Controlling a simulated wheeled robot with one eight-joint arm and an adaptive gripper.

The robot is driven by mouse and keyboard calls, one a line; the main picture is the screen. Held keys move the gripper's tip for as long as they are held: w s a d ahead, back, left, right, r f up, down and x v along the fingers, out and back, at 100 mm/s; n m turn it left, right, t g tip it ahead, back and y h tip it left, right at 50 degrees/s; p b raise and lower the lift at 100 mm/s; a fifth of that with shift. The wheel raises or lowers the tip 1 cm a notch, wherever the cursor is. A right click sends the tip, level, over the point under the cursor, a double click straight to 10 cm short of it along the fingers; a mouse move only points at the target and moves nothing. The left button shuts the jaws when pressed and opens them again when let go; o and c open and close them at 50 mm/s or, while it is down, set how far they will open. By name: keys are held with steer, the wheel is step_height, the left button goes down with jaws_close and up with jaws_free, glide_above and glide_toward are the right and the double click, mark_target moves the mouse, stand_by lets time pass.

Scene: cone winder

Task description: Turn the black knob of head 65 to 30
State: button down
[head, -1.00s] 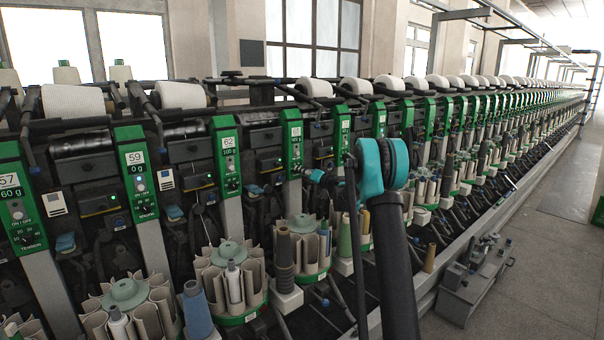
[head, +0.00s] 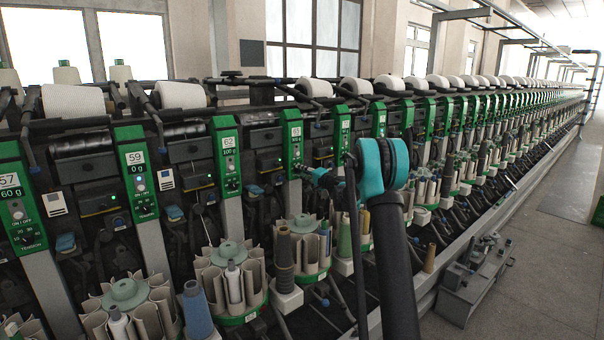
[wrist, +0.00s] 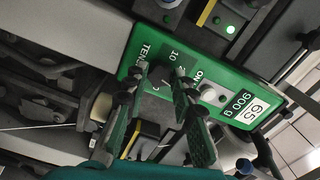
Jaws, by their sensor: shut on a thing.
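The green panel of head 65 (wrist: 228,92) lies tilted across the wrist view, with a white "65" label and a display reading 900 g. Its black knob (wrist: 163,75) sits by the "TENSION" lettering, beside a dial mark that reads 10. My gripper (wrist: 161,76) is shut on the black knob, one finger on each side. The fingers hide much of the dial and I cannot read the knob's pointer. In the head view, the panel (head: 292,133) is small and my gripper (head: 303,170) reaches its lower part from the right.
A round light switch (wrist: 209,93) marked ON sits close to the right finger. Panels of heads 62 (head: 228,160) and 59 (head: 138,175) stand to the left. Bobbin holders (head: 230,253) stand below.

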steer(key=shift+m, duration=1)
steer(key=c, duration=1.3)
jaws_free()
steer(key=shift+o, duration=0.2)
steer(key=v, duration=1.2)
